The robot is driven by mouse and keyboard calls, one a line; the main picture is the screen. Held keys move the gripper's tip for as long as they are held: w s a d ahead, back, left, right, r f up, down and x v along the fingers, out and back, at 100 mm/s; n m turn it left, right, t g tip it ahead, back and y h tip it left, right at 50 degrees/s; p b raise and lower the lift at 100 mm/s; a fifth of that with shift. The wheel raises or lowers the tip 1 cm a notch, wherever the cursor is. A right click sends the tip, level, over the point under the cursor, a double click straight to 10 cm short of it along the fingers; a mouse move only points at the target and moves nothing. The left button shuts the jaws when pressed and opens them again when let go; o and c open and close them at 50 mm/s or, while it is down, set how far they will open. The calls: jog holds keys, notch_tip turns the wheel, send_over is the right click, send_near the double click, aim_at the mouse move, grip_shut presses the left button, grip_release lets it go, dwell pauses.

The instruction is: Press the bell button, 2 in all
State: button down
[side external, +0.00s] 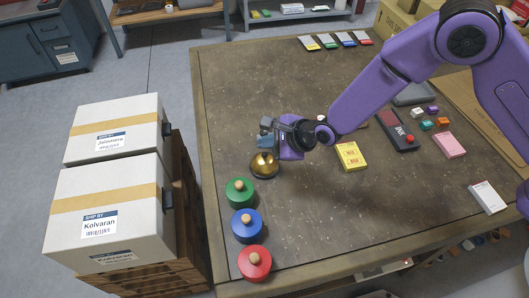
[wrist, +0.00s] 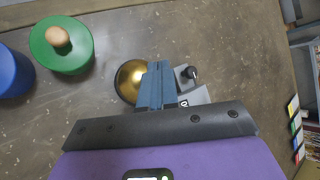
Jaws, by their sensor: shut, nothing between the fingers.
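The bell is a gold dome (side external: 264,165) on the wooden table, near its left edge. It also shows in the wrist view (wrist: 128,82), where my fingers cover its right side and any button there is hidden. My gripper (side external: 266,132) is shut and empty, with blue-grey fingers. In the side view the fingers appear just above and behind the dome; in the wrist view the fingertips (wrist: 158,66) overlap its right edge. I cannot tell whether they touch it.
Green (side external: 240,192), blue (side external: 247,225) and red (side external: 254,263) round pots with wooden knobs stand in front of the bell. A grey piece with a black knob (wrist: 190,75) sits right of my fingers.

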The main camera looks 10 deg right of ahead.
jog(key=shift+r, duration=2)
dwell(1.0)
notch_tip(320, 180, up, 4)
jog(key=shift+f, duration=0.1)
dwell(0.4)
jog(key=shift+f, duration=4.35)
jog(key=shift+f, duration=0.1)
jog(key=shift+f, duration=0.35)
